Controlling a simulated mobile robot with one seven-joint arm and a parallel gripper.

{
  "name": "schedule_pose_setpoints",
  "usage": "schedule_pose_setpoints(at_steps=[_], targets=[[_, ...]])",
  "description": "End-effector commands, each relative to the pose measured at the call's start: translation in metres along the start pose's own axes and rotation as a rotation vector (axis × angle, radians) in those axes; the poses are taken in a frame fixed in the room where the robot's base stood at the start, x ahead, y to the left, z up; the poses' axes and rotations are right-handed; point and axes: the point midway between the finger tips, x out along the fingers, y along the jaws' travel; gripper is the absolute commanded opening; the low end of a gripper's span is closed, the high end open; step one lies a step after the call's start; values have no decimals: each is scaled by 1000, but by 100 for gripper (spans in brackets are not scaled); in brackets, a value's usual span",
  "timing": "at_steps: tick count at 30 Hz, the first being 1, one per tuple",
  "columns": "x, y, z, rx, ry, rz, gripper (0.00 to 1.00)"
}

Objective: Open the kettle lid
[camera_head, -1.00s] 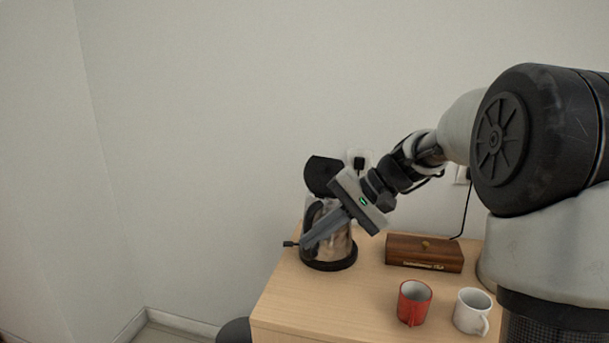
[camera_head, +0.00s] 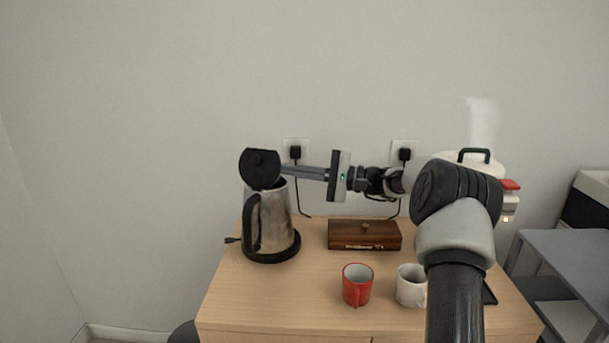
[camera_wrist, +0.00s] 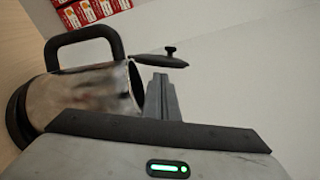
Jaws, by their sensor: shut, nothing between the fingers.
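The kettle (camera_head: 275,221) is a metal jug with a black handle and black base, standing on the left of the wooden counter. Its round black lid (camera_head: 260,169) is raised, tilted steeply up above the open rim, with its knob showing. In the wrist view the kettle (camera_wrist: 85,92) lies sideways in the picture, and the lid (camera_wrist: 158,61) stands away from the mouth. My gripper (camera_head: 283,170) is shut and empty, reaching in level from the right, its fingertips by the lid's right edge. It also shows in the wrist view (camera_wrist: 160,80). I cannot tell whether it touches the lid.
A wooden box (camera_head: 364,235) sits right of the kettle. A red mug (camera_head: 357,285) and a white mug (camera_head: 411,286) stand at the front. Plugs with cords (camera_head: 295,153) are on the wall behind. A white appliance (camera_head: 470,170) is at the back right. The counter's front left is clear.

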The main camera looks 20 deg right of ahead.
Motion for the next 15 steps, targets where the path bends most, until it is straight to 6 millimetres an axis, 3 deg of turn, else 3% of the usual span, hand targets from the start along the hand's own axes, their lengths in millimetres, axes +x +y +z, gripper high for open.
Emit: schedule_pose_setpoints(at_steps=[6, 15], targets=[[32, 0, 0, -2, 0, 1, 0], [41, 0, 0, -1, 1, 1, 0]])
